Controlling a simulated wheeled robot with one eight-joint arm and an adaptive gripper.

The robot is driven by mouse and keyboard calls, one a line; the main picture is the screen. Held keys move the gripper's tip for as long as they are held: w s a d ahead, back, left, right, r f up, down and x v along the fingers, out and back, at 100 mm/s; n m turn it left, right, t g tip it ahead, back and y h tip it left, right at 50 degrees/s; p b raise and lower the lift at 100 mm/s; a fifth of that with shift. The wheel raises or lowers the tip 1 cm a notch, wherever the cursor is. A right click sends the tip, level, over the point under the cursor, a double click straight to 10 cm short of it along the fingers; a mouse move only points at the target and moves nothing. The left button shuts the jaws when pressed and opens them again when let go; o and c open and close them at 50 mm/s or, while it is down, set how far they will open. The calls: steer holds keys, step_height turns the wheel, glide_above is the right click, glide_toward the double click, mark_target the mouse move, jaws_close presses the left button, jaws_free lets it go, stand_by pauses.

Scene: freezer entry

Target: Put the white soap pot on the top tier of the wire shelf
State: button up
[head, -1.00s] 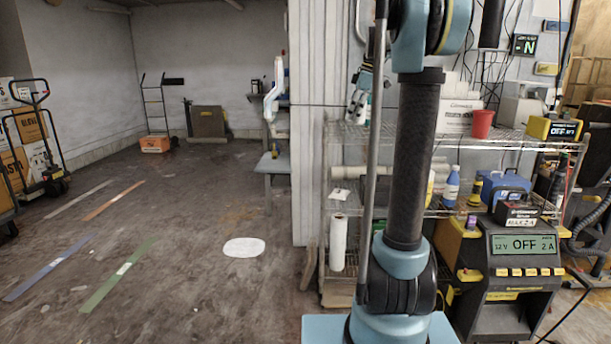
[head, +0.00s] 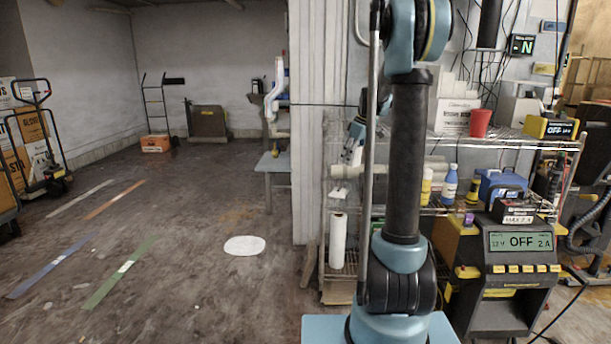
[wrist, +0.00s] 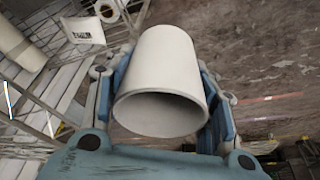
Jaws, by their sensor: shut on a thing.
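The white soap pot (wrist: 158,75) fills the middle of the wrist view, tilted, with its open rim towards the camera. My gripper (wrist: 172,88) is shut on it, with one blue-grey finger on each side. In the head view my gripper (head: 352,148) hangs at the left end of the wire shelf, level with the space just below the top tier. The wire shelf's top tier (head: 545,143) runs behind my arm. The shelf's wires also show at the left of the wrist view (wrist: 30,88).
On the top tier stand a white box (head: 455,116), a red cup (head: 479,123) and a yellow-black device (head: 549,128). Bottles and a blue case (head: 500,184) are on the tier below. A charger cart (head: 518,270) stands in front at right. The floor at left is open.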

steer(key=s+f+m+h, duration=0.1)
steer(key=f+m, duration=0.4)
steer(key=f, duration=1)
steer(key=s+f+m+t+h, duration=0.1)
steer(key=s+f+m, duration=0.3)
steer(key=f, duration=1.1)
steer(key=shift+s+d+f+m+h, duration=0.3)
steer(key=shift+f+m+h, duration=0.1)
steer(key=shift+m, duration=0.6)
